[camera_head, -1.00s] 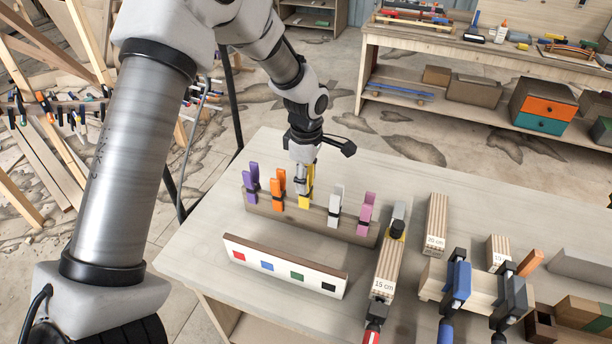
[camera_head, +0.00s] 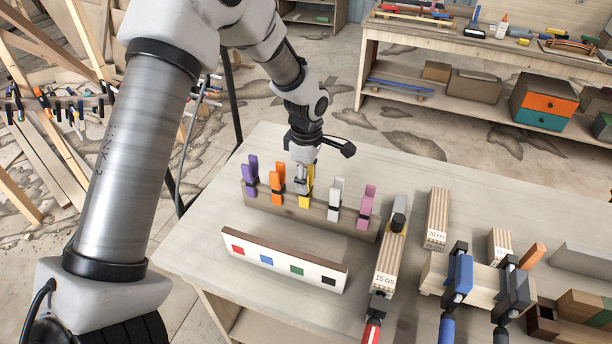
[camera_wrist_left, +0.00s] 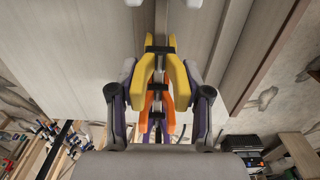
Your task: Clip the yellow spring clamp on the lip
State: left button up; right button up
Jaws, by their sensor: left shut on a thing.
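The yellow spring clamp (camera_head: 306,199) stands upright in the middle of a row of clamps on a wooden rail (camera_head: 338,222). My left gripper (camera_head: 302,184) is over it from above, shut on its handles, and hides much of it in the head view. In the left wrist view the yellow clamp (camera_wrist_left: 178,80) lies between the two fingers, with the rail running below. A low board (camera_head: 285,267) with a brown top edge and coloured squares stands in front of the rail; I cannot tell whether its edge is the lip. My right gripper is out of view.
Purple (camera_head: 251,172) and orange (camera_head: 277,182) clamps stand left of the yellow one, white (camera_head: 336,197) and pink (camera_head: 366,203) ones right. A 15 cm wood block (camera_head: 391,262) and clamped pieces fill the table's right side. The table's left front is clear.

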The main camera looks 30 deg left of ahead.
pick_arm(q)
jog(key=shift+f, duration=0.45)
jog(key=shift+f+b, duration=0.3)
jog(key=shift+f, duration=0.2)
jog(key=o, duration=1.5)
jog(key=shift+c, duration=0.2)
notch_tip(320, 180, up, 12)
